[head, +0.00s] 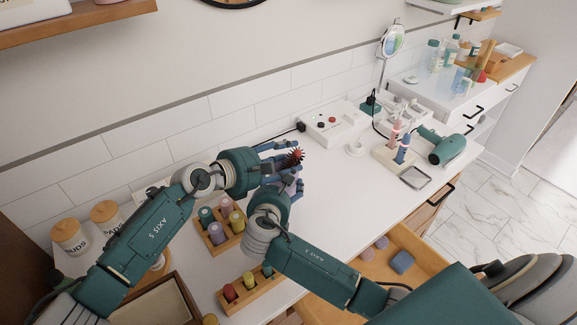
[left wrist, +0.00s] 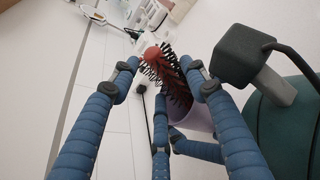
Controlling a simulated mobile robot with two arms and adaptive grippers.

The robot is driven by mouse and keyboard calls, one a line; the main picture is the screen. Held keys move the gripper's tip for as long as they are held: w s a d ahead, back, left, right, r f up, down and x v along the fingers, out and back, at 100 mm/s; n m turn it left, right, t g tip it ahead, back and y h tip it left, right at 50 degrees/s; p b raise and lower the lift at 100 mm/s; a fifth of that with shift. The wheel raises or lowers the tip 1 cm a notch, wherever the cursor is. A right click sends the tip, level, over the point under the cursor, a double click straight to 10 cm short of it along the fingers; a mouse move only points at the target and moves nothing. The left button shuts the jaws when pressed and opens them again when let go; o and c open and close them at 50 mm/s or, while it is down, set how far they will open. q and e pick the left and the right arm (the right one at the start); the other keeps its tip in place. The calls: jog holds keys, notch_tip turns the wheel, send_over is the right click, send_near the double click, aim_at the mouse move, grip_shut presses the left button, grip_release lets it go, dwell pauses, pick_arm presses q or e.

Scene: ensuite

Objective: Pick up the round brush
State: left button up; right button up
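The round brush (head: 296,157) has dark bristles and a red tip. It shows between the blue fingers of my left gripper (head: 279,158) in the head view. In the left wrist view the brush (left wrist: 165,70) has a finger on either side, with the fingertips spread apart. A pale lilac cylindrical piece (left wrist: 193,118) shows below the bristles; I cannot tell whether it is a handle or a holder. My right gripper (head: 294,184) is just below the brush in the head view. Its fingers are partly hidden, so its grip is unclear.
Wooden racks of coloured rollers (head: 245,292) stand close to my arms. A white box with knobs (head: 334,123), a mirror (head: 392,40) and a teal hair dryer (head: 447,149) are farther along the counter. An open drawer (head: 425,252) juts out in front. The counter's middle is mostly clear.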

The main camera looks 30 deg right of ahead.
jog(key=shift+s+d+f, duration=0.1)
jog(key=shift+f, duration=0.15)
jog(key=o, duration=1.1)
pick_arm(q)
notch_tip(320, 180, up, 10)
jog(key=shift+w, duration=0.3)
jog(key=shift+a, duration=0.1)
pick_arm(e)
jog(key=shift+r, duration=0.1)
pick_arm(q)
jog(key=shift+s, duration=0.25)
pick_arm(e)
jog(key=v, duration=1.1)
jog(key=shift+s+a+r, duration=0.2)
jog(key=shift+a, duration=0.15)
